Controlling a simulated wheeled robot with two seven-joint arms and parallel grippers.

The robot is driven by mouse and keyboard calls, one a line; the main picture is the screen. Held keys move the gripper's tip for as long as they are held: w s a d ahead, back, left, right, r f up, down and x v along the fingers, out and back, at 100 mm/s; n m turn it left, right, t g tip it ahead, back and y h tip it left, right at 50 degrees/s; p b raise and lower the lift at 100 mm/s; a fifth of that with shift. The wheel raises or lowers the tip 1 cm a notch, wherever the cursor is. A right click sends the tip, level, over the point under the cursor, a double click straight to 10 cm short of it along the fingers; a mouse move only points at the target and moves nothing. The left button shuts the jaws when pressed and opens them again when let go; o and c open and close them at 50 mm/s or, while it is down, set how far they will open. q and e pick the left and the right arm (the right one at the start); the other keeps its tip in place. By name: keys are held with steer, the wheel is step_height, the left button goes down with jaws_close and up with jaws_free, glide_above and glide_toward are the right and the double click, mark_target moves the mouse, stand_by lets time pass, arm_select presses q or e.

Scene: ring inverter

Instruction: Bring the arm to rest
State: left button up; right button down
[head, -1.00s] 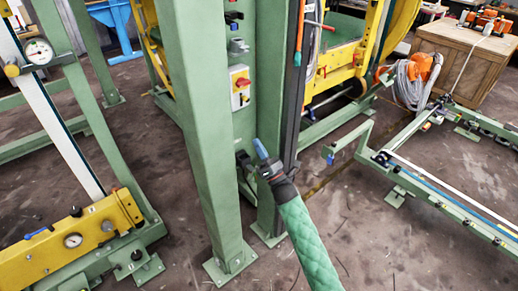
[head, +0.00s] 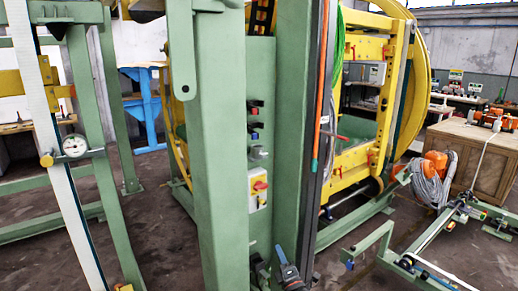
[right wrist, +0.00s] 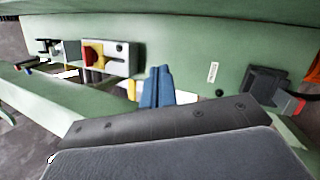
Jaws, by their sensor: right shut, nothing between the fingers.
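My right gripper (head: 281,254) shows at the bottom edge of the head view, in front of the green machine column (head: 262,130). Its blue fingers (right wrist: 157,88) stand together in the right wrist view, shut with nothing between them. The grey control box with a red and yellow rotary switch (head: 258,188) is above and to the left of the gripper in the head view. A box with red and yellow parts (right wrist: 106,57) shows left of the fingers in the right wrist view. Most of my right arm is below the head view. My left gripper is not in view.
A broad green post (head: 220,150) stands left of the gripper. A dark vertical rail (head: 313,130) is close on its right. A low green frame (head: 370,245) reaches out at the right. A wooden crate (head: 480,160) stands farther back. Some floor is bare between them.

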steer(key=s+d+f+m+g+h, duration=0.25)
steer(key=d+m+g+h, duration=0.4)
steer(key=m, duration=1.05)
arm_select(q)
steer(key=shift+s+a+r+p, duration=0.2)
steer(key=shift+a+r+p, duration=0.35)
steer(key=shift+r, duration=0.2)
arm_select(e)
steer(key=s+f+m+g, duration=0.1)
steer(key=s+f+g, duration=0.3)
steer(key=s, duration=1.2)
steer(key=s+f+m+g, duration=0.2)
steer(key=s+f+g, duration=0.2)
steer(key=s, duration=1.2)
steer(key=s+f+m+g, duration=0.2)
steer(key=s+f+g, duration=0.2)
steer(key=s, duration=1.2)
steer(key=shift+s+f, duration=0.15)
steer(key=shift+s, duration=0.2)
